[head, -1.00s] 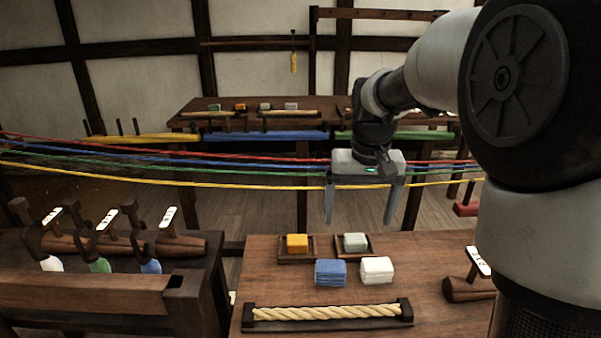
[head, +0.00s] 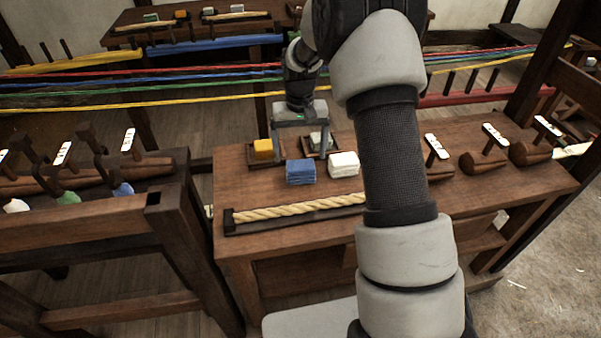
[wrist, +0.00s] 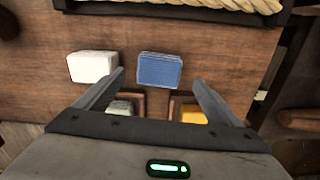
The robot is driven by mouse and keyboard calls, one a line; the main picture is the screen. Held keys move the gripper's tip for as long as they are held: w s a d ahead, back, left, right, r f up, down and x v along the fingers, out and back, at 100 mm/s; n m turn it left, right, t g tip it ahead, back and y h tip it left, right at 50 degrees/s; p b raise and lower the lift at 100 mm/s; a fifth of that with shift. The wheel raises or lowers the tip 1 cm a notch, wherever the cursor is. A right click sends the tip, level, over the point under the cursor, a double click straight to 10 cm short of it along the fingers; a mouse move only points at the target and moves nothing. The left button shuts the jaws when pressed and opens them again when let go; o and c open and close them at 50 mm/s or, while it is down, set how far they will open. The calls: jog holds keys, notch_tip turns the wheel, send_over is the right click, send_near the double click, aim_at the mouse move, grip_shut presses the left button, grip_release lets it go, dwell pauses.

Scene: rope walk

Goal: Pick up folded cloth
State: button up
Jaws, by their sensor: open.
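A blue folded cloth (head: 300,172) and a white folded cloth (head: 343,164) lie side by side on the wooden table (head: 400,205). My gripper (head: 299,154) is open and empty, above the table just behind the blue cloth. In the wrist view, the blue cloth (wrist: 160,70) shows just beyond and between my fingertips (wrist: 158,80). The white cloth (wrist: 93,67) is left of the left finger, its edge close to the tip in the picture. Neither cloth is held.
A yellow block (head: 263,148) and a pale grey-green block (head: 320,141) sit in small trays behind the cloths. A rope piece (head: 300,207) lies in a dark holder in front. Coloured strands (head: 150,88) run behind. Wooden mallets (head: 484,163) lie at right.

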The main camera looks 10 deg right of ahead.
aim_at(301, 164)
notch_tip(301, 164, down, 7)
jog(key=shift+w+d+f+b, duration=0.1)
jog(key=shift+w+d+b, duration=0.05)
jog(key=shift+b, duration=0.2)
jog(key=c, duration=1.2)
